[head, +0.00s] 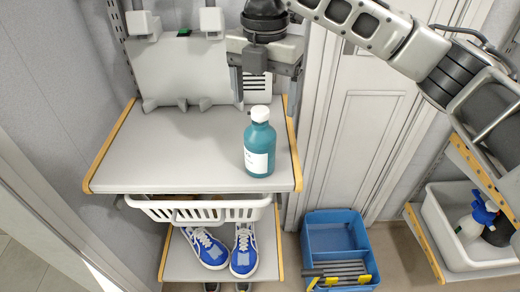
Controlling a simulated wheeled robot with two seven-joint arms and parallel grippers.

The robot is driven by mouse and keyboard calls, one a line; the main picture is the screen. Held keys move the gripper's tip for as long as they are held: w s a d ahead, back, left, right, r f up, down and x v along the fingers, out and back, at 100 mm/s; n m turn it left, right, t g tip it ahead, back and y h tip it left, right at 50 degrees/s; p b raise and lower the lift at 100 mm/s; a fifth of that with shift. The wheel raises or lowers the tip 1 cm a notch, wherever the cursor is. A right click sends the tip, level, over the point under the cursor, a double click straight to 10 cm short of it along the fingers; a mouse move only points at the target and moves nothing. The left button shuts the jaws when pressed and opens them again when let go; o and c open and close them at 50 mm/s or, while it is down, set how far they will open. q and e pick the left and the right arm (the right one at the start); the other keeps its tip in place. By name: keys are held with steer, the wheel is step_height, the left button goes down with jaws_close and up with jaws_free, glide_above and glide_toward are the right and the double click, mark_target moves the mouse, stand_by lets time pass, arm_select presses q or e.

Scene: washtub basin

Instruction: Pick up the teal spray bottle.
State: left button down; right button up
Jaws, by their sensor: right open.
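A teal bottle (259,150) with a white cap and a white label stands upright on the upper grey shelf (160,150), near its right side. No spray trigger shows on it. My right arm comes in from the upper right. My right gripper (257,68) is open above and behind the bottle in the picture, apart from it, with nothing seen between its fingers. My left gripper is not in view.
A white basket (205,213) hangs under the shelf, above blue shoes (243,252). A blue caddy (340,235) stands on the floor. A white bin (474,250) at right holds a white bottle with a blue spray head (482,208). The shelf's left part is clear.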

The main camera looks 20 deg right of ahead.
mark_target(260, 127)
steer(key=shift+s+a+f, duration=0.1)
steer(key=shift+a+f, duration=0.1)
steer(key=shift+f, duration=1.6)
steer(key=shift+s+a+f, duration=0.1)
steer(key=shift+a+f, duration=0.1)
steer(key=shift+f, duration=1.55)
steer(key=c, duration=1.6)
